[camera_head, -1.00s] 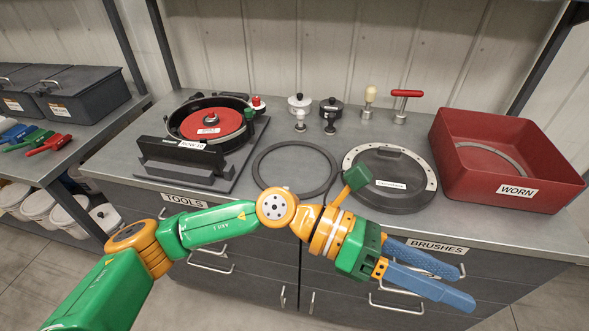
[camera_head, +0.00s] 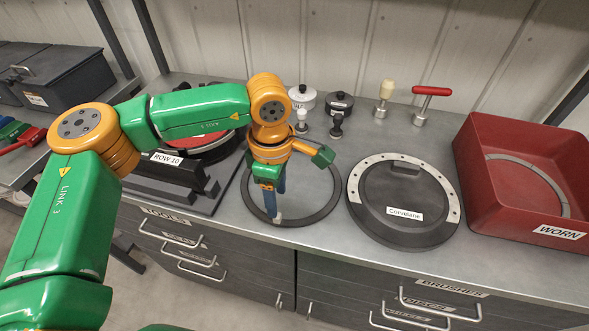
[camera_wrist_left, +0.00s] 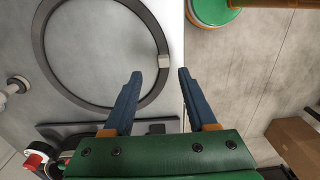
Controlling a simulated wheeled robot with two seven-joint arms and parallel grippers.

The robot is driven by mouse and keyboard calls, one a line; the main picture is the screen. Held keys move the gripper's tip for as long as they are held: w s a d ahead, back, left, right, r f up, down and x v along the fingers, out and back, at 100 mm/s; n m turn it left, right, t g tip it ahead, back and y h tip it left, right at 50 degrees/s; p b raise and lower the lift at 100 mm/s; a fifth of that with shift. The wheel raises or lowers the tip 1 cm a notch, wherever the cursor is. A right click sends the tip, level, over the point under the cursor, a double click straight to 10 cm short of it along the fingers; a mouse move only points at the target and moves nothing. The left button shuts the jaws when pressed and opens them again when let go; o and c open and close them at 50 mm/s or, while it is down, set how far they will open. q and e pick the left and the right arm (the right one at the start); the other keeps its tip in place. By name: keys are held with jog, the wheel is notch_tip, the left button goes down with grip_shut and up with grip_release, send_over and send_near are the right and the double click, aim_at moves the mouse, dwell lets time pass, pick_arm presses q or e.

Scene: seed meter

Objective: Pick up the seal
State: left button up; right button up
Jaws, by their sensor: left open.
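The seal, a thin dark ring (camera_head: 338,184), lies flat on the grey bench between the seed meter and the black cover. I cannot tell the height between fingertips and ring. My right gripper is not in view.
The round black cover (camera_head: 400,222) with a pale rim lies right of the seal. The red WORN bin (camera_head: 515,210) stands farther right, with a grey ring inside. The meter stand (camera_head: 165,185) is at left. Knobs and a red T-handle (camera_head: 430,91) stand at the back.

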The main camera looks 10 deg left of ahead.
pick_arm(q)
jog(key=shift+s+a+f+p, duration=0.1)
jog(key=shift+s+f+p, duration=0.55)
jog(key=shift+f+p, duration=0.4)
notch_tip(320, 180, down, 3)
jog(key=shift+w+r, duration=0.1)
jog(key=shift+w, duration=0.05)
jog(key=shift+w+f, duration=0.3)
jog(key=shift+s+r, duration=0.15)
jog(key=shift+s, duration=0.05)
grip_shut()
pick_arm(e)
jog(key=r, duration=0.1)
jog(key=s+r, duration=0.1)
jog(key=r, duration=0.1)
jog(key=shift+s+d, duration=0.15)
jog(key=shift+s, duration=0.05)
pick_arm(q)
jog(key=shift+w, duration=0.1)
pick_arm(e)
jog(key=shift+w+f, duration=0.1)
